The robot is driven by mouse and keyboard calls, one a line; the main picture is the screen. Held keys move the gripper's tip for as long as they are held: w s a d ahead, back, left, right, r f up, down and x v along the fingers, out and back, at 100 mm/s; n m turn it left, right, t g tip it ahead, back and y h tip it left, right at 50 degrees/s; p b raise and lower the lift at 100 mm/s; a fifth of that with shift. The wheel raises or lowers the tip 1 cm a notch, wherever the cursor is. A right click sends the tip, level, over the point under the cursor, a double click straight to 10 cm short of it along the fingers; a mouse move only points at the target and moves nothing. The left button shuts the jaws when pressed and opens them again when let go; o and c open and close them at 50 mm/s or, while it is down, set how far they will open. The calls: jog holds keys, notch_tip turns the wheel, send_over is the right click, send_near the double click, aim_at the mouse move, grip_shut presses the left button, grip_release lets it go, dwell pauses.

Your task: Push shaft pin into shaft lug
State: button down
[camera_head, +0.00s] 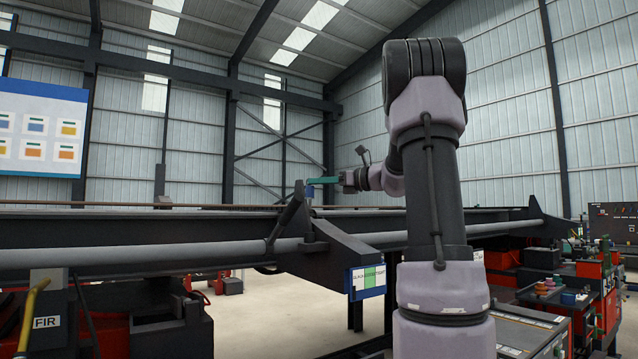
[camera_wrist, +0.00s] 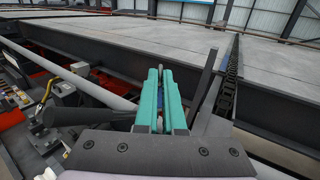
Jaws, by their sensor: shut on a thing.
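My gripper (camera_head: 313,182) has teal fingers and reaches left from my arm, just above the long dark frame. It is shut on a small blue piece (camera_head: 310,191), which seems to be the shaft pin and shows just below the fingertips. In the wrist view my gripper (camera_wrist: 161,72) points away over the frame, and its fingers hide most of the held piece. A dark upright bracket (camera_head: 299,192), which may be the shaft lug, stands close to the left of the fingertips. I cannot tell whether the pin touches it or sits in its hole.
A grey round shaft (camera_head: 180,255) runs along the front of the frame, beside a dark angled bracket (camera_head: 340,250). A sign (camera_head: 367,279) hangs below that bracket. In the wrist view a dark post (camera_wrist: 206,80) rises close to the right of the fingers.

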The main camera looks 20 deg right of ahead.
jog(key=shift+w, duration=0.3)
jog(key=shift+r, duration=0.1)
notch_tip(320, 180, down, 6)
dwell(0.7)
jog(key=shift+f, duration=0.4)
dwell(0.6)
jog(key=shift+f, duration=0.35)
jog(key=shift+f, duration=0.15)
dwell(0.4)
jog(key=shift+f, duration=0.45)
jog(key=shift+f, duration=0.1)
dwell(0.3)
